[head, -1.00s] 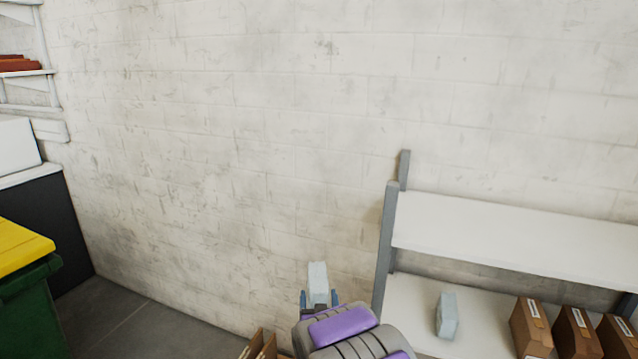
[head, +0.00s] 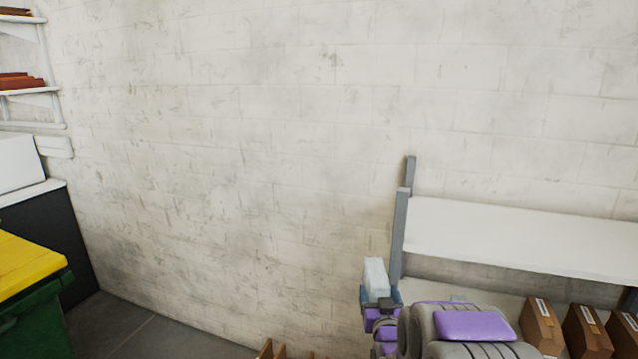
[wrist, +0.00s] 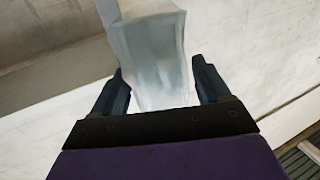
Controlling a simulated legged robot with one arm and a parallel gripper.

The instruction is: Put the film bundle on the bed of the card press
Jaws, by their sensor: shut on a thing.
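A pale blue-white block, the film bundle (head: 375,277), stands up out of my gripper (head: 381,293) in the head view, just left of the shelf post. In the wrist view the bundle (wrist: 152,60) sits between the two dark fingers of my gripper (wrist: 158,80), which is shut on it. I cannot make out a card press for sure in either view.
A shelf unit (head: 520,236) stands at right, with several brown boxes (head: 540,325) on its lower board. At left are a green bin with a yellow lid (head: 28,265) and a dark cabinet (head: 50,228) with a white object (head: 18,163) on top. Grey floor between is partly clear.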

